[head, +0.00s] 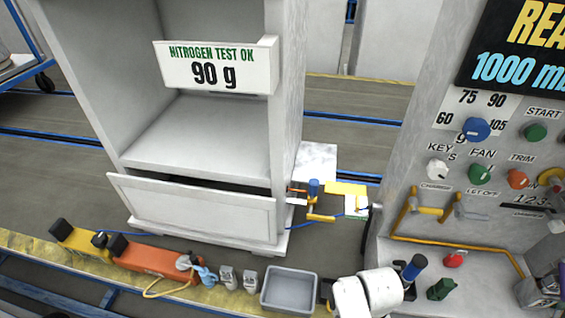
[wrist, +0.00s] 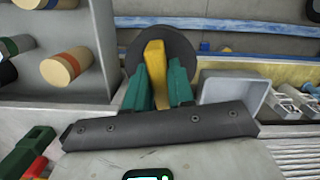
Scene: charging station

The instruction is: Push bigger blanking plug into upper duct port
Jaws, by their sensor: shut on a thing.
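The bigger blanking plug (wrist: 178,42) shows in the wrist view as a dark round disc with a yellow grip bar. My gripper (wrist: 160,88) is shut on the yellow bar, with one green finger on each side. The disc stands beyond the fingertips, and its lower part is hidden behind the fingers and bar. In the head view my white arm is at the bottom right, and the fingers cannot be made out there. I cannot pick out the upper duct port in either view.
A grey bin (head: 289,289) stands near the front edge; it also shows right of the plug in the wrist view (wrist: 236,92). A control console (head: 408,180) with knobs is at the right. A white cabinet (head: 205,206) stands behind. Banded cylinders (wrist: 60,70) are at left.

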